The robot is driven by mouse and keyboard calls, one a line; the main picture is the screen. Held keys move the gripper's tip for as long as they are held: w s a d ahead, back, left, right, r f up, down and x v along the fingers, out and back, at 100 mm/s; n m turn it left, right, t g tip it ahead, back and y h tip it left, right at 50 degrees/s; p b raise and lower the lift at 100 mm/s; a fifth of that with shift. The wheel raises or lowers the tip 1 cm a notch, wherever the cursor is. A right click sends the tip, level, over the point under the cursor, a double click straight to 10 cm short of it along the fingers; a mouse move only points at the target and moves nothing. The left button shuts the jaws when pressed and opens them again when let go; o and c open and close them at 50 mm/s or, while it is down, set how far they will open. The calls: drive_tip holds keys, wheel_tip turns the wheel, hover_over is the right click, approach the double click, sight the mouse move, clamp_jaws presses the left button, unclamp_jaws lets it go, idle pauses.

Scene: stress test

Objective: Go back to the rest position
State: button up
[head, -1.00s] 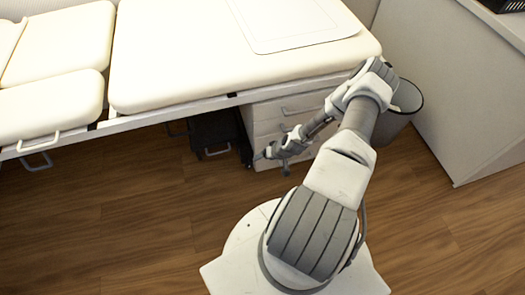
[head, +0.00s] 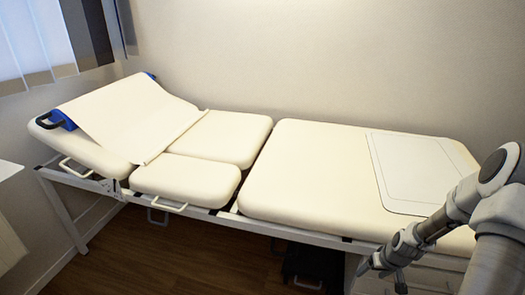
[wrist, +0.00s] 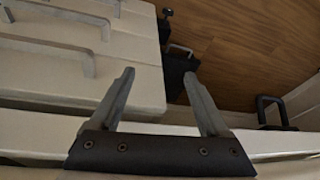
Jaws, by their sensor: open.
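My gripper (head: 384,265) shows at the lower right of the head view, at the end of my grey and white arm, in front of the couch's front edge. In the wrist view my gripper (wrist: 160,78) has its two grey fingers spread apart. Nothing is between them. White drawers with handles (wrist: 60,75) lie beyond the fingers to the left in that view.
A cream examination couch (head: 300,185) with a raised headrest stands along the wall. A flat white pad (head: 415,170) lies on its right end. A dark box (head: 313,268) is under the couch. Wooden floor (head: 150,255) is clear at lower left.

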drive_tip(key=s+a+r+h, duration=0.1)
drive_tip(key=a+r, duration=0.2)
drive_tip(key=r, duration=0.6)
drive_tip(key=s+a+r, duration=0.2)
drive_tip(key=a+r, duration=0.1)
drive_tip(key=r, duration=0.6)
drive_tip(key=s+a+r+h, duration=0.1)
drive_tip(key=a+r, duration=0.3)
drive_tip(key=r, duration=0.5)
drive_tip(key=s+a+r+t+y, duration=0.1)
drive_tip(key=s+a+r, duration=0.45)
drive_tip(key=s, duration=0.25)
drive_tip(key=s+a+r+t, duration=0.1)
drive_tip(key=s+a+r, duration=0.3)
drive_tip(key=s+r, duration=0.4)
wheel_tip(320, 180, up, 20)
drive_tip(key=s+p, duration=0.1)
drive_tip(key=p, duration=2)
drive_tip(key=shift+a+r+n+p, duration=0.2)
drive_tip(key=shift+n+p, duration=0.1)
drive_tip(key=shift+n, duration=0.1)
drive_tip(key=shift+s+f, duration=0.1)
